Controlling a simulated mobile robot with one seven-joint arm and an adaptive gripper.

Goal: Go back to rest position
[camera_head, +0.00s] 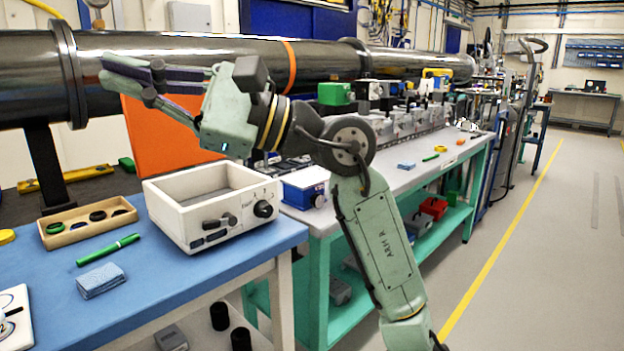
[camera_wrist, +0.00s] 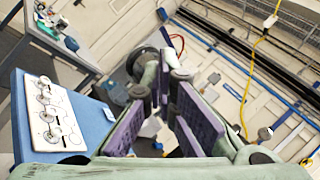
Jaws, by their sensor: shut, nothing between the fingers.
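My gripper (camera_head: 130,75) is raised in the upper left of the head view, in front of the large dark pipe (camera_head: 200,55) and above the blue-topped table (camera_head: 165,290). Its fingers point left. In the wrist view my gripper (camera_wrist: 170,105) shows its purple finger pads with nothing held between them. My green arm rises from the lower right of the head view and bends left at the elbow.
A white open box (camera_head: 170,215), a wooden tray (camera_head: 75,225) of round parts, a green pen (camera_head: 108,250) and a folded blue cloth (camera_head: 100,281) are on the blue table. An orange panel (camera_head: 160,140) stands behind. The floor at right is clear.

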